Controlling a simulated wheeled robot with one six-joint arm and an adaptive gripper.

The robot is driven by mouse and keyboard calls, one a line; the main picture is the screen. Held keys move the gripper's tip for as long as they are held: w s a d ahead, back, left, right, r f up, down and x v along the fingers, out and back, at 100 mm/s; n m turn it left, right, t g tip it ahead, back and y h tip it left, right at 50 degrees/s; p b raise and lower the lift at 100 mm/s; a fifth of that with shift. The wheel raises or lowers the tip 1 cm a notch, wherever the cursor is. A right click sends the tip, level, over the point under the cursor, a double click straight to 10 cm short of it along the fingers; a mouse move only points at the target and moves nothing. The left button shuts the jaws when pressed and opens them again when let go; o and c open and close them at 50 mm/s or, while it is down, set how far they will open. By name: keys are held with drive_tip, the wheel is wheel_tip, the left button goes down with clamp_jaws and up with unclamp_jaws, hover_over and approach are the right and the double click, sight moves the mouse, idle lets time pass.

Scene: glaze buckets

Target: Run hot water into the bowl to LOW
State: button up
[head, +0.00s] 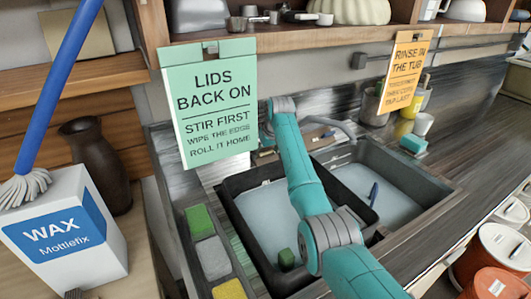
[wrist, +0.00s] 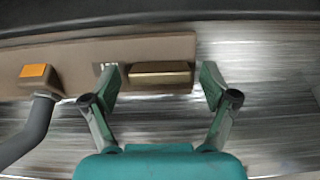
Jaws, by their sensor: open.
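The bowl appears to be the black tub (head: 236,212) in the left basin, with pale water inside; no LOW mark is readable. A grey curved spout (head: 343,128) is behind the basins, and a grey pipe (wrist: 32,130) shows at left in the wrist view. In the wrist view a tan plate (wrist: 130,50) carries a brass-coloured block (wrist: 160,73) and another block with an orange top (wrist: 36,75). My gripper (wrist: 159,80) is open, its fingers either side of the brass block; contact cannot be told. In the head view my arm hides part of the tub and tap area.
The right basin (head: 375,160) holds water and a blue stick (head: 373,193). A green block (head: 286,258) is in the tub. Sponges (head: 212,257) line its left side. A hanging green sign (head: 211,100) and a wax box (head: 68,235) are left; buckets (head: 500,245) are right.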

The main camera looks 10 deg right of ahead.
drive_tip(key=shift+r, duration=0.15)
drive_tip(key=v, duration=1.1)
drive_tip(key=shift+s+r, duration=0.2)
drive_tip(key=shift+r, duration=0.15)
drive_tip(key=shift+d, duration=0.1)
